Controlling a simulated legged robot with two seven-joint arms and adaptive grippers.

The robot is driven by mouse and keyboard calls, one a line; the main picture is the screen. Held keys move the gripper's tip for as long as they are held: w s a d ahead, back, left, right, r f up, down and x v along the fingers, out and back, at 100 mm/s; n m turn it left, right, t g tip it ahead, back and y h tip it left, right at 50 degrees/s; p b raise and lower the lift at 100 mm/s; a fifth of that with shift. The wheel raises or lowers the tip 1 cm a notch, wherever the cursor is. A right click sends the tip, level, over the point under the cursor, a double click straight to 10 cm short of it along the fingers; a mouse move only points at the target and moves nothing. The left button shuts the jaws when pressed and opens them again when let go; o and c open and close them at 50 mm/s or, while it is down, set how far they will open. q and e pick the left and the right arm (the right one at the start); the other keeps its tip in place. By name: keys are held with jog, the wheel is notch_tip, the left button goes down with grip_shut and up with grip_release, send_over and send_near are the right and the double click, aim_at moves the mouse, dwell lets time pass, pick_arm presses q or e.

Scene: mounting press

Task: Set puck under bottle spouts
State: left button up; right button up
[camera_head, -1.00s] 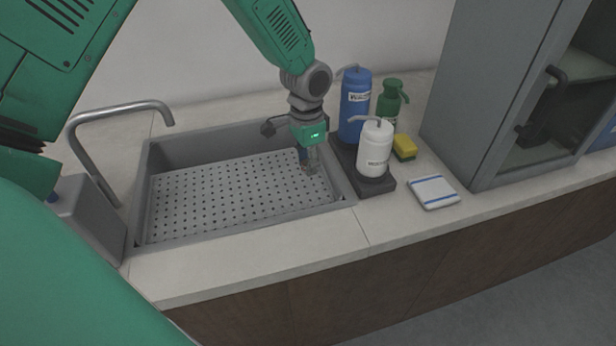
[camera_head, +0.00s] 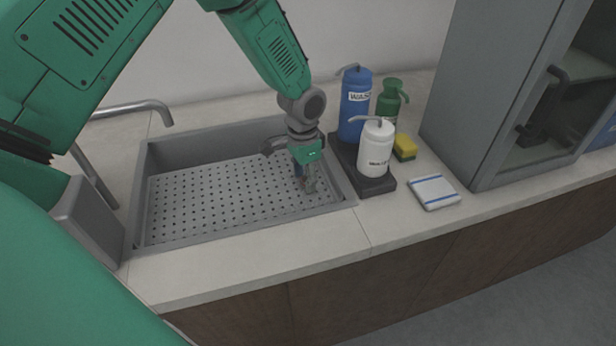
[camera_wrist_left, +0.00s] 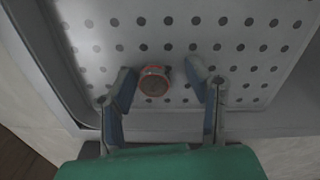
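The puck (camera_wrist_left: 153,83) is a small round piece with an orange-red rim and a dark face. In the left wrist view it lies on the perforated sink plate (camera_wrist_left: 225,35), between and just beyond my left gripper's spread fingers. My left gripper (camera_wrist_left: 168,82) is open. In the head view my left gripper (camera_head: 307,185) points down over the right end of the sink plate and hides the puck. A blue wash bottle (camera_head: 355,108) and a white wash bottle (camera_head: 375,150) with bent spouts stand on a dark tray (camera_head: 376,186) right of the sink. My right gripper is not in view.
The grey sink (camera_head: 215,137) has raised walls around the plate, with a faucet (camera_head: 135,108) at left. A green bottle (camera_head: 388,100), yellow sponge (camera_head: 405,147) and folded cloth (camera_head: 434,192) are near the tray. A grey cabinet (camera_head: 475,95) stands at right. The front counter is clear.

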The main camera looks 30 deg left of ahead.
aim_at(303, 177)
pick_arm(q)
jog(key=shift+s+a+f, duration=0.15)
jog(key=shift+a+f, duration=0.05)
jog(key=shift+a, duration=0.3)
jog(key=shift+d+r, duration=0.1)
jog(key=shift+d, duration=0.15)
jog(key=shift+d+r, duration=0.15)
jog(key=shift+r, duration=0.15)
notch_tip(303, 177, up, 12)
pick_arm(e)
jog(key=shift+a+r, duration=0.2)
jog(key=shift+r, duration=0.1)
pick_arm(q)
jog(key=shift+a+f, duration=0.1)
jog(key=shift+a, duration=0.1)
